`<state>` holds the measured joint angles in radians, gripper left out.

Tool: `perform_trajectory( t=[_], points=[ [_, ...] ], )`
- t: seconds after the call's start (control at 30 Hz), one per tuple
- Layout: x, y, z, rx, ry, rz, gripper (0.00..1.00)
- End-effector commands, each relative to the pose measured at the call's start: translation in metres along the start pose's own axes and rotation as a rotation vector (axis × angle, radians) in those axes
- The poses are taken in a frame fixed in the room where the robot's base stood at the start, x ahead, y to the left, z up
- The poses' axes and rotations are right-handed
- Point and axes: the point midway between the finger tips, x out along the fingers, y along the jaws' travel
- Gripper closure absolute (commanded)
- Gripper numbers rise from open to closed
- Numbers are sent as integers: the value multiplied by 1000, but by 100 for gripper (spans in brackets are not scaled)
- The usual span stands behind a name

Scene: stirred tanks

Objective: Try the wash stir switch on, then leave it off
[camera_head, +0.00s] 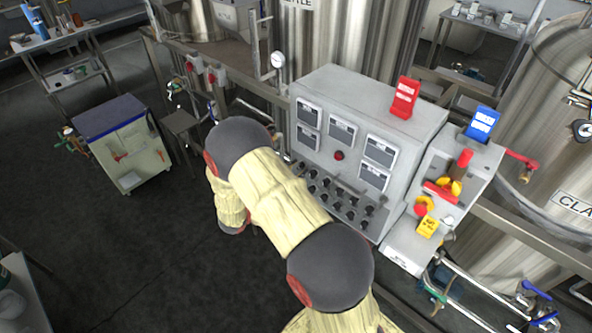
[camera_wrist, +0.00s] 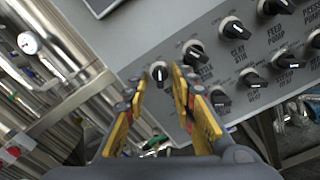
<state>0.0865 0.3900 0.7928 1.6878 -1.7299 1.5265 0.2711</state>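A grey control panel (camera_wrist: 205,18) carries rows of black rotary knobs with white pointer marks. One knob (camera_wrist: 159,72) shows between my fingertips; its label is hidden, so I cannot tell whether it is the wash stir switch. Its white mark points roughly up and down in the wrist view. My gripper (camera_wrist: 159,84) is open, with a yellow-and-black finger on either side of that knob; contact cannot be told. A knob labelled CLAY STIR (camera_wrist: 232,28) is up and to the right. In the head view the knob rows (camera_head: 335,195) are partly behind my arm, and my gripper is hidden.
More knobs, including FEED PUMP (camera_wrist: 277,7), crowd the right. The panel cabinet (camera_head: 425,125) bears a red sign (camera_head: 404,98). A station with a red-and-yellow button (camera_head: 423,206) stands right. Steel pipes and a gauge (camera_wrist: 28,42) are left. A cart (camera_head: 125,150) stands on open floor.

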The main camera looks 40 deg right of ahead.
Motion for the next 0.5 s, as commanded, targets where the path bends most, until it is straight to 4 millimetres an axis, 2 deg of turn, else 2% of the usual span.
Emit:
perform_trajectory(
  t=[0.5],
  points=[
    [-94,0,-1,-1,1,4,74]
  ],
)
